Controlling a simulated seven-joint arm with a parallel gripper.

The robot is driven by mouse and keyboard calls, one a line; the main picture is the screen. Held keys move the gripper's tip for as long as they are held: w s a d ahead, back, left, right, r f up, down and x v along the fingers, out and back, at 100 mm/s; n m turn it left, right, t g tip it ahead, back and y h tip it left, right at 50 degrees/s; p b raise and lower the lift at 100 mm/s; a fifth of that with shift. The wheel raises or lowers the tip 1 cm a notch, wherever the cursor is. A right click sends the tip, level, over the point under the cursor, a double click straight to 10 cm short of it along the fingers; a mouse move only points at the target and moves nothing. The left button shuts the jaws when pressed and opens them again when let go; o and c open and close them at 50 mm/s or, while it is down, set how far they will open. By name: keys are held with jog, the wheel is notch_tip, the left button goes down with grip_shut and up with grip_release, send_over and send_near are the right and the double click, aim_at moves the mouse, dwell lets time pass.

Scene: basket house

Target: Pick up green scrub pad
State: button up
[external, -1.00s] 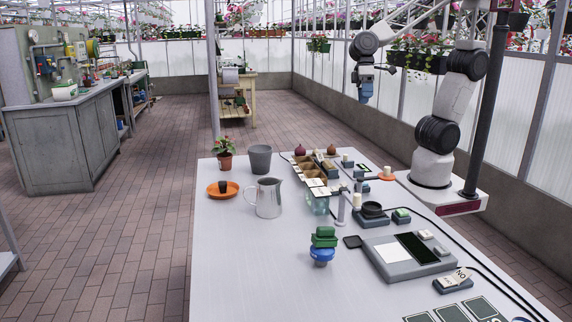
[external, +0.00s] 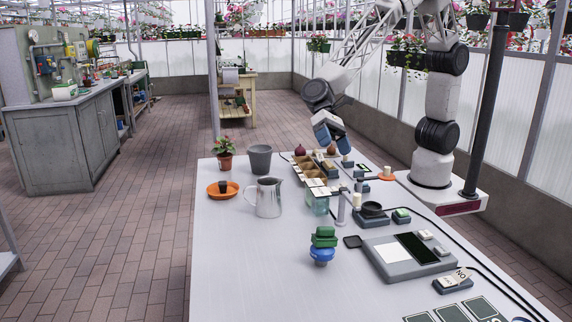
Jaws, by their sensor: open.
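A green block-like thing (external: 324,237), which looks like the scrub pad, sits in what looks like two green layers on top of a blue round thing (external: 322,254) near the middle of the white table. My gripper (external: 343,149) is open and empty. It points down above the far end of the table, well behind the green pad, near the divided tray. Its fingers are small and partly hard to make out.
A steel pitcher (external: 268,198), a grey pot (external: 259,158) and a potted plant (external: 225,160) stand at the left back. The table's left front is clear.

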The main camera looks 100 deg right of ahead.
aim_at(327, 238)
jog(key=w+a+f+m+y, duration=0.1)
jog(key=w+a+f+m, duration=0.1)
jog(key=w+a+f, duration=0.1)
jog(key=w+a+f+m+t+y, duration=0.1)
jog(key=w+a+f+m, duration=0.1)
jog(key=a+f, duration=0.4)
jog(key=w+a+f+m+y, duration=0.1)
jog(key=w+a+f+m, duration=0.1)
jog(key=w+a+f, duration=0.2)
jog(key=shift+x, duration=1.05)
jog(key=shift+a, duration=0.1)
jog(key=shift+x, duration=1.15)
jog(key=shift+a+f, duration=0.1)
jog(key=shift+x, duration=2.5)
jog(key=shift+c, duration=0.3)
jog(key=c, duration=1)
